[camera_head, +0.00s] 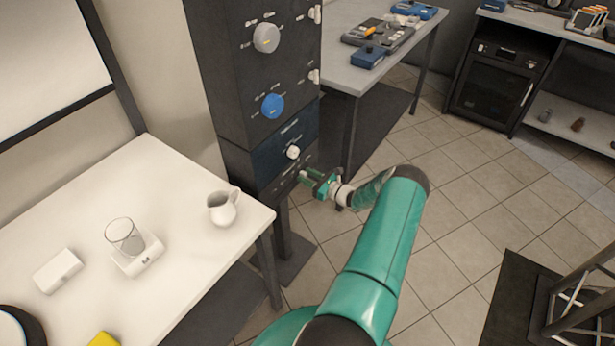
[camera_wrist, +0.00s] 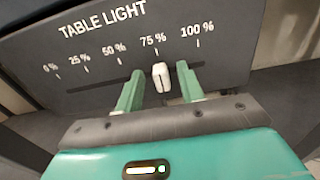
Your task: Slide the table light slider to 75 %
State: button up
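The table light slider's white knob (camera_wrist: 161,76) stands in a slot on a dark panel (camera_wrist: 225,65) marked TABLE LIGHT, with marks from 0 % to 100 %. The knob is just below the 75 % mark, perhaps a touch to its right. My gripper (camera_wrist: 160,87) is open, its two green fingers on either side of the knob with a visible gap on each side. In the head view my gripper (camera_head: 305,175) is at the lowest panel (camera_head: 283,181) of the dark cabinet; the knob is hidden or too small to tell there.
Above are a white knob (camera_head: 292,152), a blue dial (camera_head: 272,106) and a grey dial (camera_head: 266,38). A white table (camera_head: 170,190) with a jug (camera_head: 223,207) and a glass (camera_head: 124,236) is at left. Tiled floor lies open to the right.

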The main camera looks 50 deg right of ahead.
jog(key=s+d, duration=0.1)
jog(key=s, duration=1.2)
jog(key=shift+s, duration=0.2)
jog(key=shift+d, duration=0.1)
